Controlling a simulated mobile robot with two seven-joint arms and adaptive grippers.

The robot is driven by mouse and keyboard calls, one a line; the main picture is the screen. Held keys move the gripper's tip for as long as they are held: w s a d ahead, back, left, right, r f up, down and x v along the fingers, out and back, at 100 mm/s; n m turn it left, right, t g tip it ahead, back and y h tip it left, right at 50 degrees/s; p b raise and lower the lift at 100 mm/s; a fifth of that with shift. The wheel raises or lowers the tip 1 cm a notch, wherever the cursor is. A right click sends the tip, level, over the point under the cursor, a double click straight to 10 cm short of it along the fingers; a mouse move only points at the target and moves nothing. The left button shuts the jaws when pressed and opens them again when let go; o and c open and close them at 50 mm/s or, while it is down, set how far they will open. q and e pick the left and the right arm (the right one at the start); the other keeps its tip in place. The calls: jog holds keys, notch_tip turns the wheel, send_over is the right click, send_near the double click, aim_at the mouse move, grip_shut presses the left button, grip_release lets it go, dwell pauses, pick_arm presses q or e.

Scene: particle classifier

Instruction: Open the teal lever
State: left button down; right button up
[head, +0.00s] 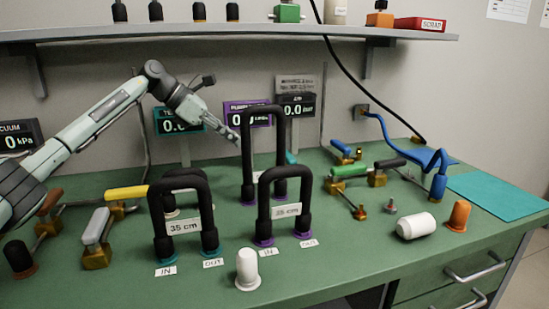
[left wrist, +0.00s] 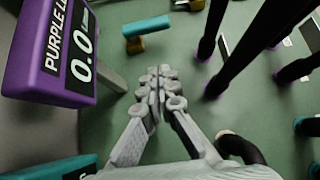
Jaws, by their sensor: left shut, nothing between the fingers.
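The teal lever (left wrist: 146,26) shows in the left wrist view beyond my fingertips, a little left of them. It has a teal handle on a brass valve body (left wrist: 134,45). In the head view only a bit of teal (head: 291,158) shows behind the tall black hose loop; the rest is hidden. My left gripper (head: 234,137) reaches in from the left above the back of the bench, by the tall hose loop. In the left wrist view its fingers (left wrist: 160,78) are together, empty and apart from the lever. My right gripper is in neither view.
Black hose loops (head: 247,150) stand close right of my left gripper. A purple display (head: 240,112) and a teal display (head: 178,121) stand behind it. Other levers, yellow (head: 126,192) and green (head: 349,171), are on the bench. A shelf (head: 230,38) hangs above.

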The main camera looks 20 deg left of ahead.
aim_at(287, 159)
pick_arm(q)
jog(key=b+x, duration=0.4)
jog(key=x, duration=0.4)
jog(key=shift+d+f, duration=0.1)
jog(key=shift+f, duration=0.25)
jog(key=w+d, duration=0.2)
jog(key=d, duration=0.1)
jog(key=shift+w+d, duration=0.35)
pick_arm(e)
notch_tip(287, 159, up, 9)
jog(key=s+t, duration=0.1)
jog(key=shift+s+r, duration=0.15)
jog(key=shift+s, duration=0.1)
pick_arm(q)
jog(key=shift+d, duration=0.1)
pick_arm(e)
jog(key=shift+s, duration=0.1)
